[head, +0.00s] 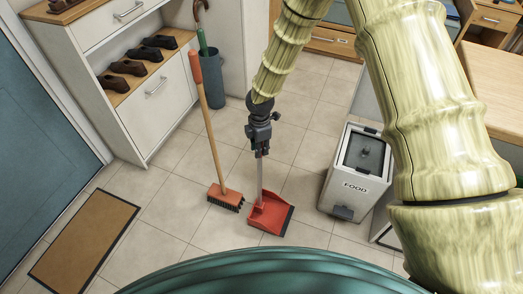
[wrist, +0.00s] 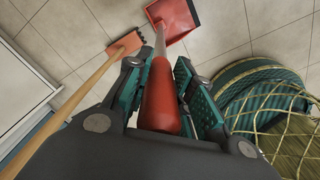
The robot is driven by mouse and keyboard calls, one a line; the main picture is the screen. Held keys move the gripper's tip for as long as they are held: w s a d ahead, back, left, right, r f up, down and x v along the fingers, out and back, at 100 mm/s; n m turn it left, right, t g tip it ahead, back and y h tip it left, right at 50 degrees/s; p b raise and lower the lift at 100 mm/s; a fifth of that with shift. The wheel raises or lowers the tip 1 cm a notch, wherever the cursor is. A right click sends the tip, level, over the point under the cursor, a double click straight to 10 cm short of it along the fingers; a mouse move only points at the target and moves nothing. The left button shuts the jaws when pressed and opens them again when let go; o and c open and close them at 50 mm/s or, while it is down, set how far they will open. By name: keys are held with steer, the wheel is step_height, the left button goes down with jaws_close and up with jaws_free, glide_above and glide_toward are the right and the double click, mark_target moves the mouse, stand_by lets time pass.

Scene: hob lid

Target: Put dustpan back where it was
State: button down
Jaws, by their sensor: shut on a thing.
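The dustpan (head: 270,214) has a red pan and a thin grey pole. It is at or just above the tiled floor; I cannot tell if it touches. My gripper (head: 260,150) is shut on its handle, and the pole hangs down below the fingers. In the wrist view the red grip (wrist: 160,97) lies between the two fingers of my gripper (wrist: 166,85), with the red pan (wrist: 175,18) beyond. The top of the handle is hidden by my gripper in the head view.
A broom (head: 213,140) with wooden handle stands left of the dustpan, close to it. A white FOOD bin (head: 355,185) stands to the right. A shoe cabinet (head: 155,105), a blue umbrella stand (head: 213,92) and a brown doormat (head: 83,240) are left.

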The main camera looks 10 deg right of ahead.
steer(key=shift+w+d+f, duration=0.1)
steer(key=shift+w+f, duration=0.1)
steer(key=shift+f, duration=0.4)
steer(key=shift+w+d+f, duration=0.1)
steer(key=shift+w+f, duration=0.1)
steer(key=shift+f, duration=0.4)
steer(key=shift+w+d+f, duration=0.1)
steer(key=shift+w+f, duration=0.1)
steer(key=shift+f, duration=0.4)
steer(key=c, duration=1.2)
jaws_free()
steer(key=shift+c, duration=0.2)
step_height(320, 180, up, 12)
steer(key=shift+s+r, duration=0.1)
